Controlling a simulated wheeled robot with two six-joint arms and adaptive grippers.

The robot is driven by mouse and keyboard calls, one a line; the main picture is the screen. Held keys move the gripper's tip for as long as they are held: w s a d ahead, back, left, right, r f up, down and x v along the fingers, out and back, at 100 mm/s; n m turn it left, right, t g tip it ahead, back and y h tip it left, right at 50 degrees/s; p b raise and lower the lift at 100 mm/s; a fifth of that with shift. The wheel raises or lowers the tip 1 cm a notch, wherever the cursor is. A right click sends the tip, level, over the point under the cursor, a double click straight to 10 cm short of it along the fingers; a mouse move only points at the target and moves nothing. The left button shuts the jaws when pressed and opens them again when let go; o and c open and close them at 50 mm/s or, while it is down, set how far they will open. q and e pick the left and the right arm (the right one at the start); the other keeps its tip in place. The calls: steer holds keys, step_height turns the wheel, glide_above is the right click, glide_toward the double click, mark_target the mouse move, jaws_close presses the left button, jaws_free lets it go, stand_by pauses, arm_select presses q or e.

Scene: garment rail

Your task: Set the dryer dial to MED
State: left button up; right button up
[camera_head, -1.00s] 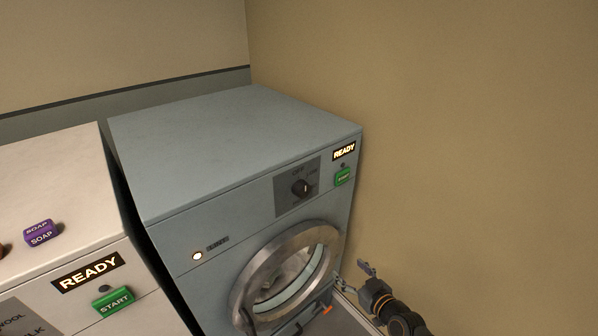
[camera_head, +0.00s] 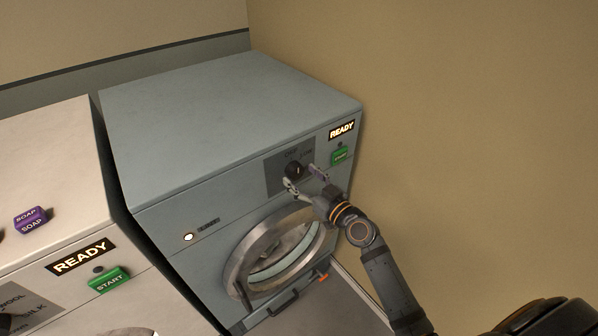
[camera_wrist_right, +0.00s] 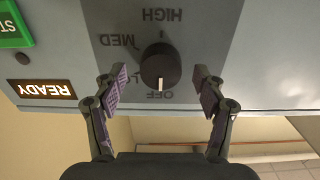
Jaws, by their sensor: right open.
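The dryer (camera_head: 225,130) is the blue-grey machine by the right wall. Its black dial (camera_head: 294,170) sits on a dark grey panel at the upper right of its front. In the right wrist view, which is upside down, the dial (camera_wrist_right: 160,67) has its white mark beside OFF; MED (camera_wrist_right: 117,40) is at the left and HIGH (camera_wrist_right: 161,14) at the top. My right gripper (camera_head: 304,180) is open, its fingers (camera_wrist_right: 160,80) on either side of the dial with gaps between. My left gripper is out of view.
A READY display (camera_head: 341,130) and green START button (camera_head: 340,155) are right of the dial. The round dryer door (camera_head: 240,272) is below. A white machine (camera_head: 50,150) with a purple SOAP button (camera_head: 30,219) stands left. The tan wall (camera_head: 440,110) is close on the right.

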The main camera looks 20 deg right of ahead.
steer(key=shift+w+a+r, duration=0.1)
steer(key=shift+w+a, duration=0.2)
steer(key=shift+w, duration=0.35)
steer(key=c, duration=1.2)
steer(key=shift+o, duration=0.2)
